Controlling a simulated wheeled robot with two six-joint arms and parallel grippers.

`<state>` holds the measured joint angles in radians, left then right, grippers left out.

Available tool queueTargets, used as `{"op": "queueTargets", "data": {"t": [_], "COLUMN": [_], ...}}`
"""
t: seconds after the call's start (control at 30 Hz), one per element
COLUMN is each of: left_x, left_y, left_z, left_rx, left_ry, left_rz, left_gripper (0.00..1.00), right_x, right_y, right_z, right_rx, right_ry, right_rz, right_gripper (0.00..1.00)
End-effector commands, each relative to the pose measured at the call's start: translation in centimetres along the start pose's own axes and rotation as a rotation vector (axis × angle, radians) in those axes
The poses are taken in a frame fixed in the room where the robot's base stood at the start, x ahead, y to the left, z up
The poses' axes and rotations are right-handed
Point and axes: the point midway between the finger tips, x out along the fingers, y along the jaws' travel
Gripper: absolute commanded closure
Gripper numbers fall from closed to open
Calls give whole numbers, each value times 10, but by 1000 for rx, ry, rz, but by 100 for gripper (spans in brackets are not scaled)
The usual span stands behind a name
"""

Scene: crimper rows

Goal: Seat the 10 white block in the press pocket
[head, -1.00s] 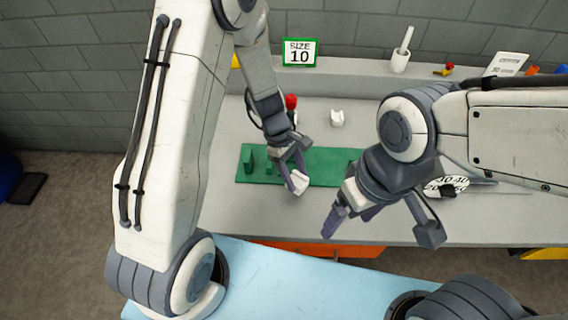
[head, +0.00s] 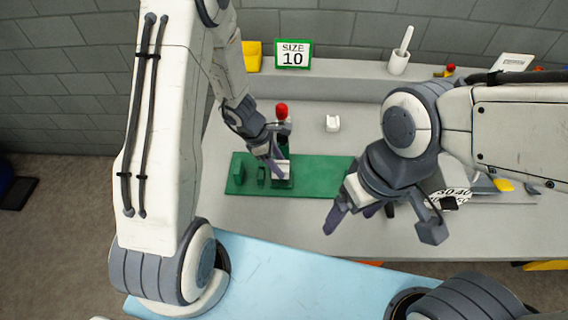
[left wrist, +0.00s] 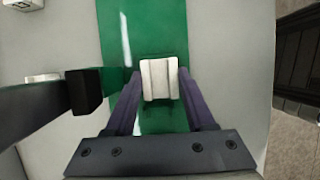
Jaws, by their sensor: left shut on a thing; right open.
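My left gripper (head: 279,167) is shut on a white block (head: 282,173) over the green base (head: 325,178), just in front of the press with the red knob (head: 281,110). In the left wrist view the grooved white block (left wrist: 160,80) sits between the purple fingertips, above the green base (left wrist: 150,30). Whether it touches the pocket cannot be told; the pocket is hidden by the block and fingers. My right gripper (head: 378,222) is open and empty at the front right of the base. A sign (head: 293,54) reads "SIZE 10".
Another white block (head: 333,123) lies on the grey bench behind the base. Small green uprights (head: 238,171) stand at the base's left end. A white cup (head: 398,63) and a yellow item (head: 252,56) stand on the back ledge. A round numbered plate (head: 452,197) lies partly behind my right arm.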

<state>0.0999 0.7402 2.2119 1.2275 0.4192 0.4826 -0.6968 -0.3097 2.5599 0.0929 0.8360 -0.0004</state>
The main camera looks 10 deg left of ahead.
Motion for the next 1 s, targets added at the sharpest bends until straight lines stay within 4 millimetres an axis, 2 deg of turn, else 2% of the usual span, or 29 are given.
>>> {"op": "queueTargets", "data": {"t": [0.17, 0.43, 0.87, 0.9, 0.97, 1.0], "left_x": [7, 40, 44, 44, 43, 43], "left_y": [3, 3, 3, 3, 3, 3], "left_z": [-4, -18, -19, -19, -19, -19], "left_rx": [-1, -1, 0, 0, 0, 0], "left_ry": [0, 0, 0, 0, 0, 0], "left_rz": [0, 1, 1, 1, 1, 1], "left_gripper": [100, 100, 100, 42, 19, 16], "right_x": [5, 36, 40, 40, 38, 38], "right_y": [0, 2, 3, 3, 3, 3], "right_z": [0, 2, 2, 2, 2, 2], "right_rx": [0, 0, 0, 0, 0, 0], "right_ry": [0, 0, 0, 0, 0, 0], "right_rz": [0, 0, 0, 0, 0, 0], "right_gripper": [16, 16, 16, 16, 16, 16]}}
